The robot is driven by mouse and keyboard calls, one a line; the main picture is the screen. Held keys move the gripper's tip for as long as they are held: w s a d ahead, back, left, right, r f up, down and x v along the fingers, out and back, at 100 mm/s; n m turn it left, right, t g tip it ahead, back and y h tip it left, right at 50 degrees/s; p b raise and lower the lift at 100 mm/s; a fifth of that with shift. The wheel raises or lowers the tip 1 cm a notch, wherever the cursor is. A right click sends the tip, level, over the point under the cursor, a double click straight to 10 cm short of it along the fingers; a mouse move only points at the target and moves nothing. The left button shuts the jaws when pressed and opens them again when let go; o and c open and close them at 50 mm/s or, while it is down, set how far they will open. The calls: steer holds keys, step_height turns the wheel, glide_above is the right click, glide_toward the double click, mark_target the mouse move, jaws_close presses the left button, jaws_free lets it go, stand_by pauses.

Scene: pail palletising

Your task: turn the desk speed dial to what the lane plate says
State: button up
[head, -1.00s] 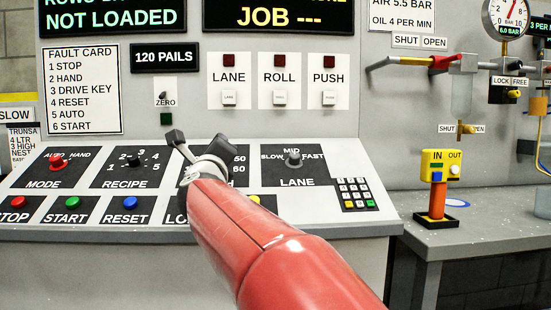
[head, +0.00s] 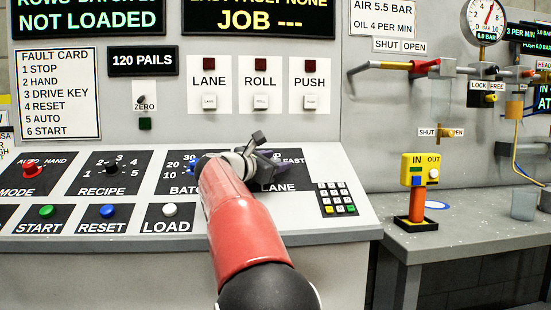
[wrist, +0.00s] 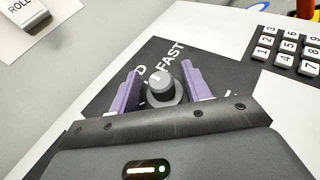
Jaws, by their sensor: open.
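The desk speed dial is a grey knob (wrist: 160,82) on the black LANE panel (head: 284,187), which is lettered SLOW, MID and FAST. In the wrist view it stands between my gripper's purple fingers (wrist: 159,70), one on each side. My gripper (head: 272,151) is open, and I cannot tell whether either finger touches the knob. A white mark shows on the knob's upper face, roughly toward the MID lettering. In the head view my gripper hides the knob. At the left edge a yellow-topped sign (head: 5,115) is cut off, and its speed word cannot be read.
A keypad (head: 336,199) sits right of the LANE panel. The blue BATCH knob (head: 199,165) and white LOAD button (head: 169,210) lie near my arm. White ROLL (head: 261,102) and PUSH (head: 310,102) buttons are on the wall panel behind. A yellow IN/OUT box (head: 420,168) stands on the right bench.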

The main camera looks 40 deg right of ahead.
steer(key=shift+d, duration=0.35)
steer(key=c, duration=1)
